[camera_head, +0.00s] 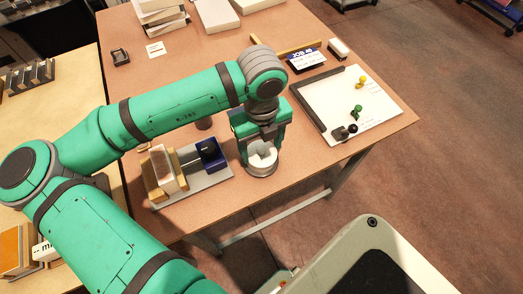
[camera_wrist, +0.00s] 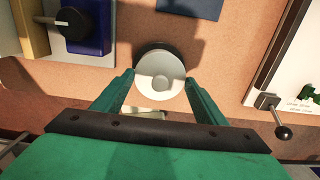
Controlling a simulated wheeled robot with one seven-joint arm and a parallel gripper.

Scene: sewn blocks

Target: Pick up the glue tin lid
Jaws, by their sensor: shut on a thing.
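The glue tin lid (camera_wrist: 160,72) is a pale round disc in the wrist view, partly in shadow. A dark round edge shows just behind it. My gripper (camera_wrist: 159,84) has its two green fingers on either side of the lid and is shut on it. In the head view, my gripper (camera_head: 264,143) points down over the grey round tin (camera_head: 262,171) near the table's front edge. The pale lid is partly hidden by the fingers there, and I cannot tell whether it is clear of the tin.
Left of the tin is a grey board (camera_head: 206,184) with wooden blocks and a blue block (camera_head: 210,154). To the right lies a white board (camera_head: 345,105) with small green, yellow and black pieces. A job card (camera_head: 307,60) and book stacks (camera_head: 162,17) are farther back.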

